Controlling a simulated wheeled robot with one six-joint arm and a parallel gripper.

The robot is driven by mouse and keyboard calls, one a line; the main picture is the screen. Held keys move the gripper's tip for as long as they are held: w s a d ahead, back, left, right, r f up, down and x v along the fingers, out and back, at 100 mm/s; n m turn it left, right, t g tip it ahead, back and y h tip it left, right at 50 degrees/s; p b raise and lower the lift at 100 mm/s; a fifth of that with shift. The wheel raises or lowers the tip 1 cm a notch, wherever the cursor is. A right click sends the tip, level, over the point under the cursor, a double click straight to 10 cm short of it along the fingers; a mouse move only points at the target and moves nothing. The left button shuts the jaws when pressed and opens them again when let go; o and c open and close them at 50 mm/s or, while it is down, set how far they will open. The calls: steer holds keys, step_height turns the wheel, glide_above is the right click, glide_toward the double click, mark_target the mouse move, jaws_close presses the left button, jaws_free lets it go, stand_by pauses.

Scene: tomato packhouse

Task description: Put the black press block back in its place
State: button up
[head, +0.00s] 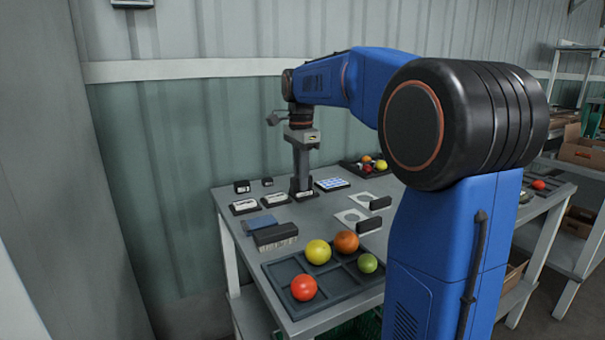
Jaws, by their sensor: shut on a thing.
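My gripper (302,180) points straight down over the back of the grey table (330,212). It is shut on a dark piece, the black press block (302,193), low at the tabletop beside the row of small black holders. The block is small in this view and partly hidden by the jaws. I cannot tell whether it touches the table or sits in a holder.
Two black holders with pale pieces (245,206) lie left of my gripper. A blue-and-white tray (332,184) lies close on its right. A long dark block (275,234) and a sorting tray (330,301) with several tomatoes are nearer. Black blocks (380,203) stand by white plates.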

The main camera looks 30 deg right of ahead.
steer(key=shift+f, duration=3.15)
steer(key=shift+f, duration=0.35)
steer(key=o, duration=1)
steer(key=shift+c, duration=0.7)
steer(key=shift+c, duration=1.1)
steer(key=shift+r, duration=0.1)
steer(key=shift+r, duration=3.45)
